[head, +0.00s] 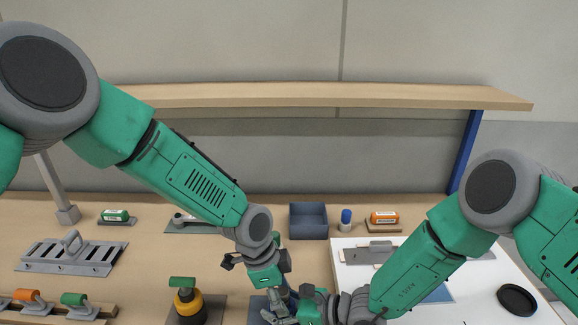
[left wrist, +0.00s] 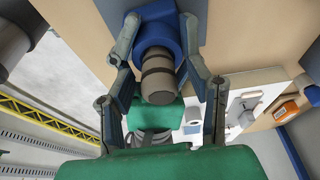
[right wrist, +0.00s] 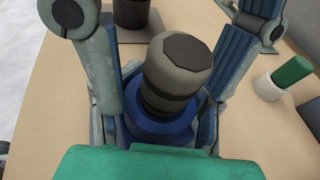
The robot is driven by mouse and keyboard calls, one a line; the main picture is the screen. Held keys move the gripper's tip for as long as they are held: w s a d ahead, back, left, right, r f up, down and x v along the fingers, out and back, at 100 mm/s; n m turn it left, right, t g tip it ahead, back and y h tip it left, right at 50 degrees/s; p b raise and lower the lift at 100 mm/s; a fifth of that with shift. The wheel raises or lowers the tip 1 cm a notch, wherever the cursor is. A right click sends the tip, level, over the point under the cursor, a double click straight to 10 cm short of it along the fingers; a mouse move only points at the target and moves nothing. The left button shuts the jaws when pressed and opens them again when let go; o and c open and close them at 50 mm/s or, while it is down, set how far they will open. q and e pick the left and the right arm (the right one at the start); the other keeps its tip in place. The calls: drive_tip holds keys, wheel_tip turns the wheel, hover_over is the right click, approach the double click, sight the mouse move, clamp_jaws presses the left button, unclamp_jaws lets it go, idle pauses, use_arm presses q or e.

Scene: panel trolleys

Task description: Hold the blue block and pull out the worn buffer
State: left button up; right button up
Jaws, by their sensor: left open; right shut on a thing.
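The blue block (right wrist: 150,133) shows in the right wrist view with the worn buffer (right wrist: 178,70), a grey-brown cylinder with dark grooves, sticking out of it. My right gripper (right wrist: 162,128) is shut on the block, a finger on each side. In the left wrist view the block (left wrist: 152,32) lies at the top and the buffer (left wrist: 158,80) points toward the camera. My left gripper (left wrist: 158,45) is open, its fingers on either side of the buffer; contact is not clear. In the head view both grippers meet at the bottom centre, and the arms hide most of the block and buffer.
A yellow-black container with a green top (head: 188,302) stands left of the grippers. A metal rack (head: 72,258) lies at left. A blue-grey bin (head: 308,221), a blue-capped bottle (head: 345,220) and an orange item (head: 384,218) are behind. A wooden shelf (head: 300,97) spans above.

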use_arm(q)
clamp_jaws()
drive_tip(key=shift+r, duration=0.15)
drive_tip(key=shift+r, duration=1.7)
drive_tip(key=shift+r, duration=2.5)
